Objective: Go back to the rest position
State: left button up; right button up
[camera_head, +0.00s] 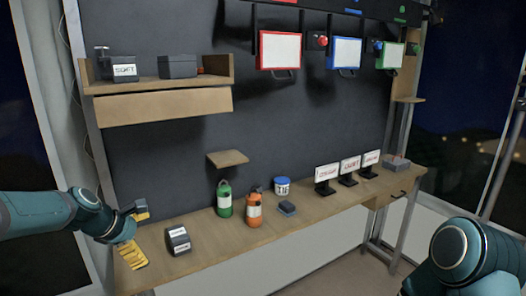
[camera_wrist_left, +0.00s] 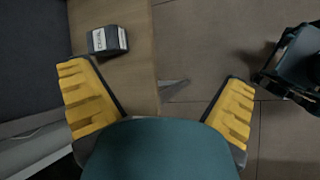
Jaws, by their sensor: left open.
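My left gripper (camera_head: 140,232) is open above the left end of the wooden workbench (camera_head: 205,250), with its yellow fingers spread wide. In the left wrist view, nothing is between its fingers (camera_wrist_left: 155,78). A dark box with white labels (camera_head: 178,241) sits on the bench just right of the gripper, apart from it. This box also shows in the left wrist view (camera_wrist_left: 107,40), beyond the left finger. Part of my right arm shows at the lower right in the head view, but its gripper is outside the picture.
A green bottle (camera_head: 224,198), an orange bottle (camera_head: 254,210) and a blue-lidded jar (camera_head: 282,186) stand mid-bench. Several small label stands (camera_head: 350,170) are farther right. A wooden shelf (camera_head: 165,106) and a small ledge (camera_head: 228,158) project from the dark wall.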

pick_arm(q)
jog(key=s+d+f+m+g+b, duration=0.15)
jog(key=d+f+m, duration=0.3)
jog(key=f, duration=0.95)
jog(key=s+d+f+m+g+b, duration=0.1)
jog(key=s+d+f+m+b, duration=0.1)
jog(key=s+d+f+m, duration=0.5)
jog(key=s+d+f+m+g+b, duration=0.1)
jog(key=s+d+f+m, duration=0.6)
jog(key=s+f, duration=0.7)
notch_tip(320, 180, down, 4)
jog(key=shift+d+r+y+b, duration=0.1)
jog(key=shift+d+y+b, duration=0.3)
jog(key=shift+d, duration=0.45)
jog(key=shift+g, duration=0.25)
